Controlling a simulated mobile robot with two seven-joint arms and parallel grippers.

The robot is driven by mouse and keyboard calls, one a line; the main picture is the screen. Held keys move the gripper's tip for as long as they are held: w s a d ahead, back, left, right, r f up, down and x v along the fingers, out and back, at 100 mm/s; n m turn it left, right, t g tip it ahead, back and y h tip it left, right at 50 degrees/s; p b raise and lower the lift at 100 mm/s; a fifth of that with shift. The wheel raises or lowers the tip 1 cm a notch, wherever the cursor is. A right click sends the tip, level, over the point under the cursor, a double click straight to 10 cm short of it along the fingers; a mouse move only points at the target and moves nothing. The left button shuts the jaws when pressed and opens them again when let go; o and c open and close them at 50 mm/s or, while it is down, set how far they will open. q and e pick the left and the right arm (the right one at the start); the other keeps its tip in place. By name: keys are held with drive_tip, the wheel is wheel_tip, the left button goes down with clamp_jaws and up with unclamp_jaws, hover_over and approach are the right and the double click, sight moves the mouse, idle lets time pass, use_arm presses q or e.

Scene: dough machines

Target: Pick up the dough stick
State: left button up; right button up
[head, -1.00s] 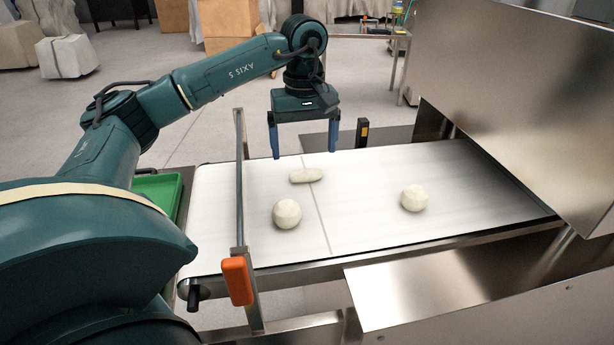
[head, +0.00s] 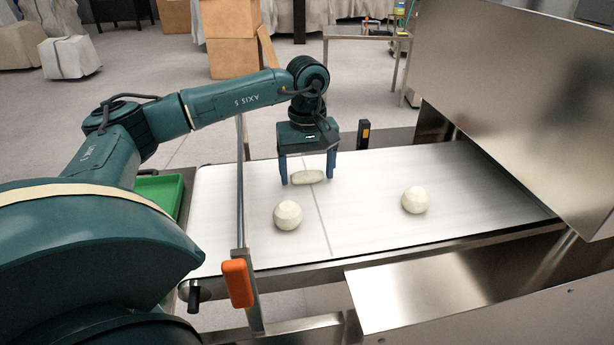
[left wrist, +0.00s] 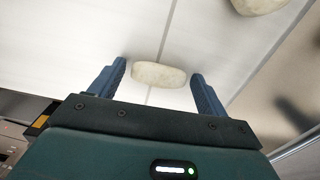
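The dough stick (head: 308,177) is a short, pale, rounded roll lying on the white conveyor belt (head: 375,185). My left gripper (head: 308,181) is open and lowered over it, with one blue finger at each end of the stick. In the left wrist view the dough stick (left wrist: 159,75) lies between the open fingers (left wrist: 160,78), with a gap on both sides. My right gripper is not in view.
Two round dough balls lie on the belt, one nearer (head: 288,215) and one to the right (head: 415,200). A metal bar with an orange end (head: 238,283) crosses the belt's left part. A metal machine housing (head: 530,100) stands at the right. A green tray (head: 160,191) is at the left.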

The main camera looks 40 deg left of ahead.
use_arm(q)
drive_tip(key=c, duration=0.7)
drive_tip(key=shift+r, duration=0.1)
